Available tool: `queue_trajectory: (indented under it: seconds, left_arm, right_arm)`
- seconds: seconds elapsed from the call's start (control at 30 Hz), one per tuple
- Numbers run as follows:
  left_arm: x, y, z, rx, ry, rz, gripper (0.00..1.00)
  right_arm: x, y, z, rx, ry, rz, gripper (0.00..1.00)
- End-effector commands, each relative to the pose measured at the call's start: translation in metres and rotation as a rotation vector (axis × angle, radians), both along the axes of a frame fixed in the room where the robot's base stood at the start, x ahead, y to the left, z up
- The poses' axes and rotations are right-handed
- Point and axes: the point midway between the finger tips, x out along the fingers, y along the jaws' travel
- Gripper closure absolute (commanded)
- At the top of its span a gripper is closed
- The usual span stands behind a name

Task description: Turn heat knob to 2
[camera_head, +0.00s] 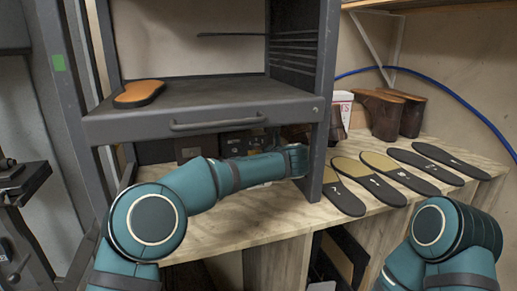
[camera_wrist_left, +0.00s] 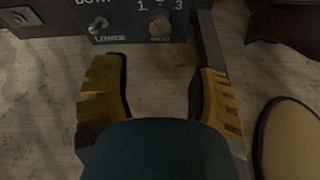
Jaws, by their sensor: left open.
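My left gripper (camera_wrist_left: 160,68) has yellow, dark-edged fingers spread wide and empty. The knob lies beyond the fingertips, roughly centred between them, not touched. In the head view my left arm reaches under the machine's shelf; its fingers are hidden there. My right arm shows at lower right, without its gripper.
A toggle switch (camera_wrist_left: 98,26) sits left of the knob. The dark machine frame (camera_head: 322,100) stands beside my left wrist, with a shelf (camera_head: 220,100) above it. Several insoles (camera_head: 345,198) lie on the wooden bench (camera_head: 235,222), and brown boots (camera_head: 384,115) stand behind.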

Motion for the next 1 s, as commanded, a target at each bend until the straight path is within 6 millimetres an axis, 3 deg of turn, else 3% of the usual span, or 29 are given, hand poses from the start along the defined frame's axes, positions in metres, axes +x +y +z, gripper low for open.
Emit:
queue_trajectory:
  seconds: [0.2,0.4,0.9,0.93,1.0]
  left_arm:
    - [0.034,0.012,0.001,-0.001,-0.001,0.002,0.4]
    - [0.053,0.018,0.001,0.0,0.0,0.001,0.4]
    - [0.064,0.022,-0.004,0.001,-0.001,-0.001,0.4]
    - [0.064,0.022,-0.004,0.001,-0.001,-0.001,0.42]
    - [0.064,0.022,-0.004,0.0,-0.001,-0.001,0.66]
  right_arm:
    - [0.002,0.0,0.008,-0.002,-0.006,-0.004,1.0]
    - [0.004,-0.001,0.014,-0.002,-0.01,-0.007,1.0]
    - [0.005,-0.001,0.015,-0.002,-0.011,-0.009,1.0]
    - [0.005,-0.001,0.015,-0.002,-0.011,-0.009,1.0]
    - [0.005,-0.001,0.015,-0.002,-0.011,-0.009,1.0]
